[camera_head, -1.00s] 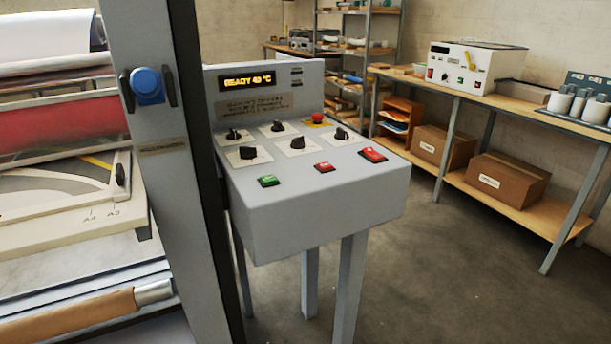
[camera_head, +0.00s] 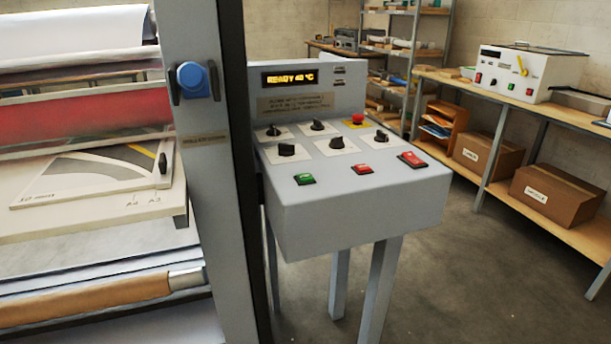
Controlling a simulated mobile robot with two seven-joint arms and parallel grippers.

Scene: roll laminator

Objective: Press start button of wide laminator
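The wide laminator stands at the left, with a red roller (camera_head: 80,122) and a grey upright post (camera_head: 205,150). Its grey control console (camera_head: 350,215) stands on legs to the right of the post. A green button (camera_head: 305,178) sits at the console's front left. Two red buttons, one in the middle (camera_head: 362,169) and one at the right (camera_head: 412,160), sit beside it. Their lettering is too small to read. The display (camera_head: 290,77) reads "READY" with a temperature that looks like 40 °C. Neither gripper is in view.
A red emergency knob on yellow (camera_head: 357,119) and several black rotary knobs sit on the console. A blue knob (camera_head: 193,80) is on the post. A bench with a smaller white machine (camera_head: 528,72) and cardboard boxes (camera_head: 555,195) stands at the right. The floor between is clear.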

